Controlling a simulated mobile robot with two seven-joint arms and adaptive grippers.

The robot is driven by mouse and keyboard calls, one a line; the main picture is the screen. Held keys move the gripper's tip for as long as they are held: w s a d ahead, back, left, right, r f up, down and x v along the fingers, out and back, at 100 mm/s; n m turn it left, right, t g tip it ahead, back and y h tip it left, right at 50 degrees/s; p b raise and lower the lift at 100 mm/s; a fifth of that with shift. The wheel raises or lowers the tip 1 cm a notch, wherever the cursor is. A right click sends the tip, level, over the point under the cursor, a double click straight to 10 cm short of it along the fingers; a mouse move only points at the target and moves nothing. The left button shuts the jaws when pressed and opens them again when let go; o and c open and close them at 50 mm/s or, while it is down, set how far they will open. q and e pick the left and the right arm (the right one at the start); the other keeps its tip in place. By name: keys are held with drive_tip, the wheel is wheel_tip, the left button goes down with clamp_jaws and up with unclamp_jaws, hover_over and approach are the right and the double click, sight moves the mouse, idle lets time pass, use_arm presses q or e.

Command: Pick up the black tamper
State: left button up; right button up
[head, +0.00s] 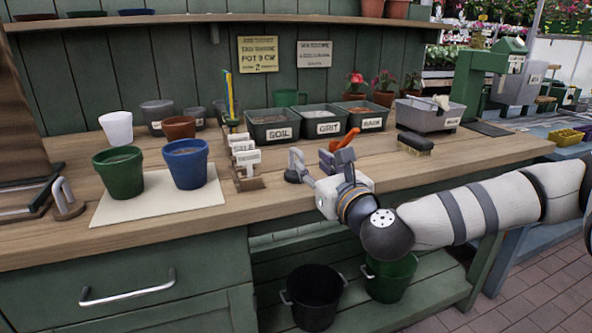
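A small dark, round-based object that looks like the black tamper (291,177) stands on the wooden bench, right of the small label rack. A grey finger of my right gripper partly overlaps it in the picture. My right gripper (321,160) reaches over the bench's front edge, with its grey fingers spread apart. I see nothing clearly held between them. Whether the finger touches the tamper cannot be told. My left gripper is not in view.
The label rack (247,163) stands close on the left, and a blue pot (186,163) and green pot (119,172) beyond it. Labelled bins, including soil (272,134), stand behind. An orange-handled tool (346,139) and a brush (415,144) lie nearby.

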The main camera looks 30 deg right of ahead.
sight(302, 158)
drive_tip(key=x, duration=0.5)
drive_tip(key=shift+w+a, duration=0.25)
drive_tip(key=shift+a, duration=0.1)
clamp_jaws()
drive_tip(key=shift+r, duration=0.1)
